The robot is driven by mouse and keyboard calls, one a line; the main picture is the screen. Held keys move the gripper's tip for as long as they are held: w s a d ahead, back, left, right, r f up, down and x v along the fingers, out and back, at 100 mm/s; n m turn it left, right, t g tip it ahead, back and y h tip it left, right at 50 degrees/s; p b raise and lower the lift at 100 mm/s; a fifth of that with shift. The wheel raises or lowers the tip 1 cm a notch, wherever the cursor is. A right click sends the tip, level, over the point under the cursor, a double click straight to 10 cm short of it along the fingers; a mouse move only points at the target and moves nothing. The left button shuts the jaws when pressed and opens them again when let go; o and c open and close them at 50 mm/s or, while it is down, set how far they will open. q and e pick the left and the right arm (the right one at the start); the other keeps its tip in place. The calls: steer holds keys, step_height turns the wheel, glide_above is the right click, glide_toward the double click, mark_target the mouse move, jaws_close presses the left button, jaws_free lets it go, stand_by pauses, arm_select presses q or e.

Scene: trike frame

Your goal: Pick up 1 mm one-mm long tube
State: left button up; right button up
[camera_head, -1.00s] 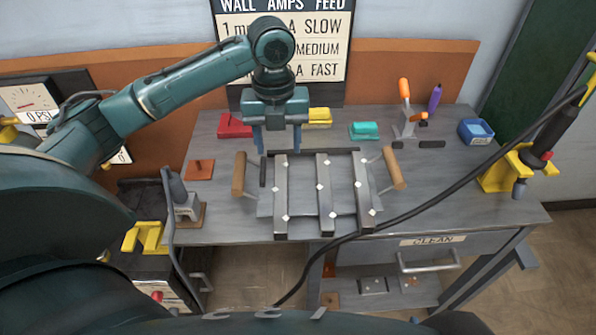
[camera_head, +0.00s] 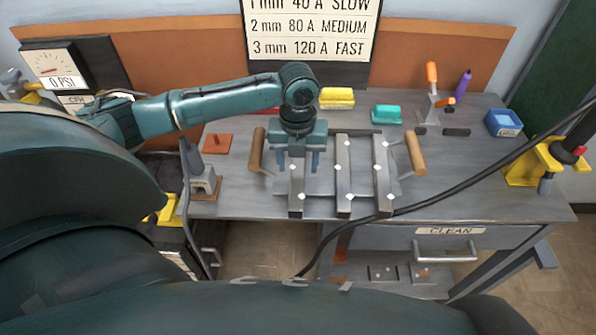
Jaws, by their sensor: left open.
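Three long grey tubes with white diamond marks lie side by side on a flat grey tray (camera_head: 319,188) with wooden handles. They are the left tube (camera_head: 296,200), the middle tube (camera_head: 343,180) and the right tube (camera_head: 382,180). No label shows which is the 1 mm one. My left gripper (camera_head: 298,163) points down over the far part of the left tube. Its fingers are apart, one on each side of that tube. The gripper hides the tube's far end, and I cannot tell whether the fingers touch it. My right gripper is not in view.
Behind the tray are a yellow block (camera_head: 337,98), a teal block (camera_head: 386,114), an orange-handled clamp (camera_head: 432,90) and a blue box (camera_head: 503,123). A black cable (camera_head: 470,170) crosses the right side. The table right of the tray is mostly clear.

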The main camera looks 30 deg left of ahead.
arm_select(q)
steer(key=shift+f, duration=0.3)
steer(key=shift+c, duration=0.3)
jaws_close()
steer(key=shift+r, duration=0.1)
